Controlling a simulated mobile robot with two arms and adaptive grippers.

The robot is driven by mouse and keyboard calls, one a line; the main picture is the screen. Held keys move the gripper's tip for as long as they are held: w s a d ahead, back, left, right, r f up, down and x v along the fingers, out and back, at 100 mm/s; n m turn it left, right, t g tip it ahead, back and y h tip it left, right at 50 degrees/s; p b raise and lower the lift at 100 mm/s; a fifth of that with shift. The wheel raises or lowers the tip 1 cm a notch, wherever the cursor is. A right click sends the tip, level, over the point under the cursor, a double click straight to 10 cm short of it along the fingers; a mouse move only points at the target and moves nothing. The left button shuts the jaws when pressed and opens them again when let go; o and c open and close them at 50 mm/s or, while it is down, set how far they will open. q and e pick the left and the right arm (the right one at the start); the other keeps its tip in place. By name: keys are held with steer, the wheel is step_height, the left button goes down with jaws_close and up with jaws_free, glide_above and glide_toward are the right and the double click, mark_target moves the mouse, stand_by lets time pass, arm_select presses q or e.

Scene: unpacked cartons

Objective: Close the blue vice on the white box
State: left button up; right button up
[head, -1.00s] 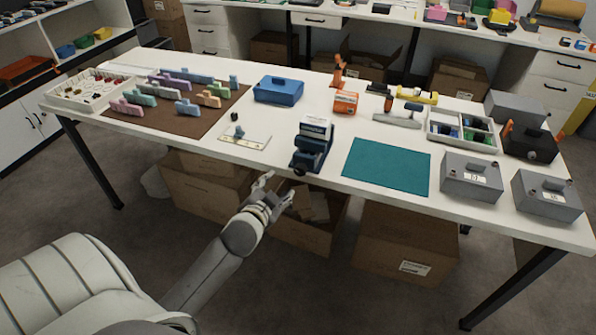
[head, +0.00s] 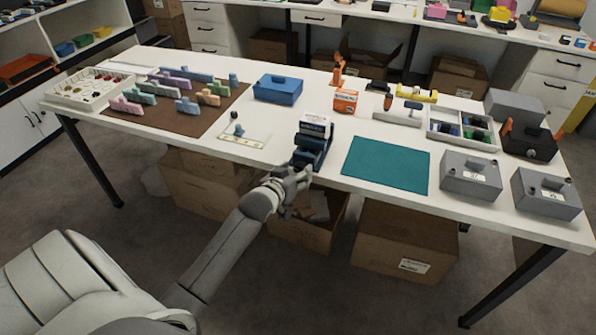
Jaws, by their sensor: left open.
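The blue vice (head: 312,156) stands near the front edge of the white table, left of a teal mat. The white box (head: 315,126) sits upright in the top of the vice, between its jaws; whether the jaws touch it is too small to tell. My left gripper (head: 302,177) is open at the table's front edge, right at the front of the vice. It hides the vice's front end, and I cannot tell whether it touches it. My right gripper is out of view.
The teal mat (head: 387,165) lies right of the vice, and grey boxes (head: 471,174) stand further right. A small white plate (head: 244,134) is to the left. A blue case (head: 278,89) and an orange-and-white box (head: 345,101) stand behind. Open cartons (head: 315,222) are under the table.

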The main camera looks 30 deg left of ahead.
arm_select(q)
steer(key=shift+x, duration=1.1)
steer(key=c, duration=1)
